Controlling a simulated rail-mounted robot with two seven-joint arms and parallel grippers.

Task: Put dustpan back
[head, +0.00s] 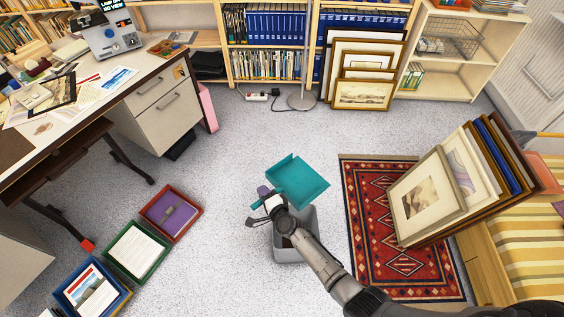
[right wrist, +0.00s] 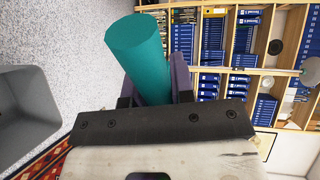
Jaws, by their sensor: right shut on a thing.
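A teal dustpan (head: 298,182) is held in the air above the grey floor in the head view, its wide pan pointing to the upper right. My right gripper (head: 265,199) is shut on its handle. In the right wrist view the teal round handle (right wrist: 138,50) sits between the fingers of my right gripper (right wrist: 155,85), and the pan itself is out of sight. A grey bin (head: 287,247) stands on the floor below, partly covered by my right arm. The bin (right wrist: 24,105) also shows at the left of the right wrist view. My left gripper is not in view.
Red (head: 170,214), green and blue trays lie on the floor at left. A patterned rug (head: 385,250) with leaning framed prints (head: 430,195) is at right. A desk (head: 120,85) stands at upper left, bookshelves and a lamp base (head: 302,101) at the back. Grey floor between is clear.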

